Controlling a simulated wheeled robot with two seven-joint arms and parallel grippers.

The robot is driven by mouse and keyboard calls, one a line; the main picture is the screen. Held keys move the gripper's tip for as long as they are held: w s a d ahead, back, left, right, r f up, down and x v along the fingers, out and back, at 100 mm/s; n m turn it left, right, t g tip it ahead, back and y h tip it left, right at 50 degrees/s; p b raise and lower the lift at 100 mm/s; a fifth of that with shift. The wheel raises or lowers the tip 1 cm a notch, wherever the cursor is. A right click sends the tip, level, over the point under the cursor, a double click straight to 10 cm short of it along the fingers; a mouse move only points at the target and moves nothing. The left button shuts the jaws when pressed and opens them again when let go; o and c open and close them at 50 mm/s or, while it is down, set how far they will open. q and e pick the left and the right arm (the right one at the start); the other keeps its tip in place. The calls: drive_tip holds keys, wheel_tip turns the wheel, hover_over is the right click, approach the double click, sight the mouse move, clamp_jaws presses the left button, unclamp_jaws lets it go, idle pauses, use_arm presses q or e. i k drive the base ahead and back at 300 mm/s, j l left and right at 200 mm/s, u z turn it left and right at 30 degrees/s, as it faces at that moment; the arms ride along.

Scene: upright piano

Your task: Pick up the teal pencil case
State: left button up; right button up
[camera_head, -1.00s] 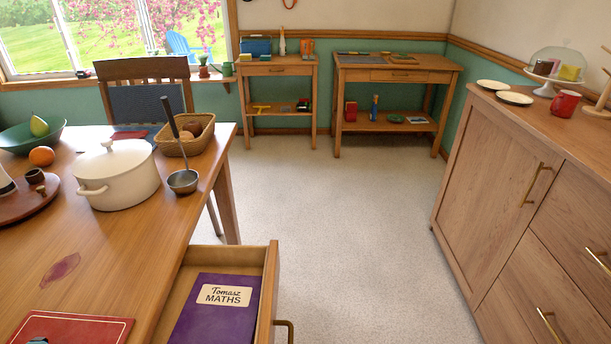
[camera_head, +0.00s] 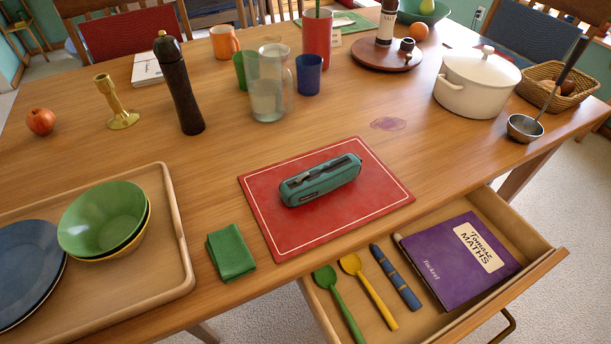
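The teal pencil case (camera_head: 321,181) lies on a red placemat (camera_head: 281,222) with a pale border line, on the wooden table (camera_head: 215,187) near its front edge. It is an elongated case with a dark strip along its top, and its long side runs slightly up to the right. Nothing covers it. Neither of my grippers is in the head view.
An open drawer (camera_head: 540,256) juts out below the placemat, holding a purple maths book (camera_head: 445,270) and spoons. A folded green cloth (camera_head: 231,252) and a tray (camera_head: 180,262) with bowls lie left. A glass jug (camera_head: 268,90) and black mill (camera_head: 180,90) stand behind.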

sight(322, 178)
drive_tip(key=k+j, duration=0.15)
drive_tip(key=j, duration=0.15)
drive_tip(key=k+j+u, duration=0.1)
drive_tip(key=j, duration=0.25)
drive_tip(key=k+j, duration=0.2)
drive_tip(key=j, duration=0.15)
drive_tip(key=k+j+u, duration=0.1)
drive_tip(key=j, duration=0.2)
drive_tip(key=k+j, duration=0.15)
drive_tip(key=j, duration=0.2)
